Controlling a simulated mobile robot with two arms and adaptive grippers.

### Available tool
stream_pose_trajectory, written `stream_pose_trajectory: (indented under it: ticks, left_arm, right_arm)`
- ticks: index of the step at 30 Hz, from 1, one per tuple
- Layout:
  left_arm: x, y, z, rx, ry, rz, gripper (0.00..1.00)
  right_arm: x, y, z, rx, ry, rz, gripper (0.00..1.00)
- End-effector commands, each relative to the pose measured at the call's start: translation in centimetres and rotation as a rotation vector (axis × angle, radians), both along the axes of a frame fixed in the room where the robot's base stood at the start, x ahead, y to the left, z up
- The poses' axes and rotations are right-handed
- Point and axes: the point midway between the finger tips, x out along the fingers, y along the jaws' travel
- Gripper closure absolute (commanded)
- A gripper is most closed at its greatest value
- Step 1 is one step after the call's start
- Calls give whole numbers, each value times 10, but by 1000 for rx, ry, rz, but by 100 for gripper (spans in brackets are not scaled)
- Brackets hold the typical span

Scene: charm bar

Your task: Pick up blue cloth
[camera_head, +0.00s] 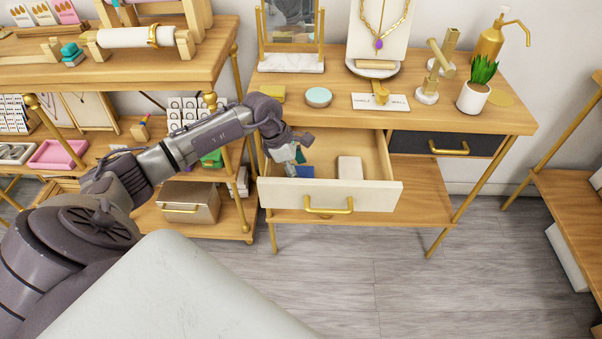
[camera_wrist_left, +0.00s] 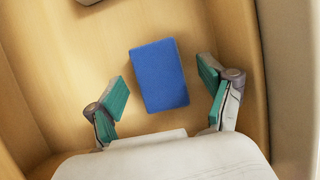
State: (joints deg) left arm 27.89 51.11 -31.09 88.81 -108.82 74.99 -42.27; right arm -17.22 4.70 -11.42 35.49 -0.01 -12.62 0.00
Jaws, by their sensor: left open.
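The blue cloth (camera_wrist_left: 158,76) is a flat, folded blue rectangle on the floor of the open drawer. In the left wrist view it lies between and just beyond the teal fingers of my left gripper (camera_wrist_left: 163,103), which is open and not touching it. In the head view my left gripper (camera_head: 289,160) reaches down into the left part of the drawer (camera_head: 330,195), and only a small part of the cloth (camera_head: 304,172) shows beside it. My right gripper is not in view.
A white box-like item (camera_head: 350,168) lies in the drawer to the right of the cloth. The drawer walls are close around my gripper. A dark closed drawer (camera_head: 443,145) is at right.

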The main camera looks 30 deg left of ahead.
Motion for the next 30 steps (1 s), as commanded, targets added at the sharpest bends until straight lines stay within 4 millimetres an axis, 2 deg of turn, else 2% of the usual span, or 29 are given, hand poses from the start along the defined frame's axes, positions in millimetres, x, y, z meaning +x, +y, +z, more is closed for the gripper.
stream_pose_trajectory:
  ticks: [6, 15, 18, 25, 30]
  left_arm:
    - [0, 0, -1, 1, 0, 0, 20]
    - [0, 0, 0, 0, -1, 0, 70]
    - [0, 0, 0, 0, -1, 0, 83]
    - [1, 0, 2, 0, -2, 0, 83]
    - [1, 1, 25, 3, -6, 0, 83]
  right_arm:
    - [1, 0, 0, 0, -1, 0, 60]
    - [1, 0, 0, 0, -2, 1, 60]
    - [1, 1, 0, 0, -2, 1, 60]
    - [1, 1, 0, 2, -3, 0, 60]
    - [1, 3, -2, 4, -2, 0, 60]
